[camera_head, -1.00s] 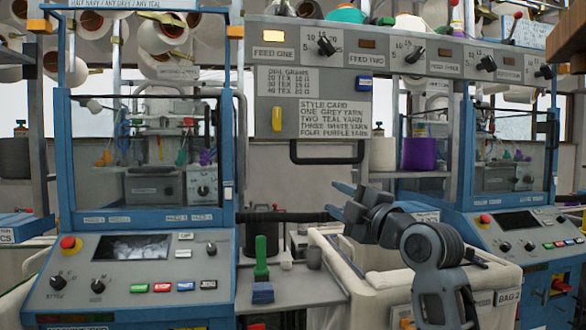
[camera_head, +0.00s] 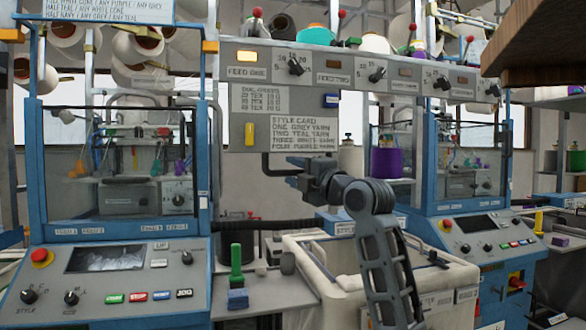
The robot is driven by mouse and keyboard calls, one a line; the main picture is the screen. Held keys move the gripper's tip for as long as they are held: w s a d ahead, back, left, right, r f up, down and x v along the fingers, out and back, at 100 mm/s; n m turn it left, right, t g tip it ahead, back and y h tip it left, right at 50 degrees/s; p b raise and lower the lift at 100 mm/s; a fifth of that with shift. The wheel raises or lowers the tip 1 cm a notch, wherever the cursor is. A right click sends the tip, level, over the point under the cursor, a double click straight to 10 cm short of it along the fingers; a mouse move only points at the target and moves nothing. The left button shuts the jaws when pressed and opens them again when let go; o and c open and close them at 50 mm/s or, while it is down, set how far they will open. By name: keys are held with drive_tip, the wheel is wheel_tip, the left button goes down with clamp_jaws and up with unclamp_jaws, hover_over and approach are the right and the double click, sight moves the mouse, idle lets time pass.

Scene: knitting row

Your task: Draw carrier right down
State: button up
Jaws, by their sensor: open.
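A grey carrier panel (camera_head: 238,107) hangs high between two blue knitting machines. It bears a style card (camera_head: 304,133), a yellow tab and a blue label. A black handle (camera_head: 265,166) hangs under its lower edge; its left end shows and the rest is mostly hidden behind my gripper. My gripper (camera_head: 286,172) is dark, points left, and is open with nothing seen between its fingers. It overlaps the handle in the picture; whether it touches or surrounds the bar I cannot tell.
The left machine's console (camera_head: 110,282) and the right machine's console (camera_head: 490,232) flank the space. Below stand a cream fabric bin (camera_head: 400,284) and a shelf with a green-handled brush (camera_head: 236,268). A brown wooden board (camera_head: 545,55) juts in at top right.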

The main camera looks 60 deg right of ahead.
drive_tip(key=shift+w+d, duration=0.2)
drive_tip(key=shift+w, duration=0.25)
clamp_jaws()
idle(0.4)
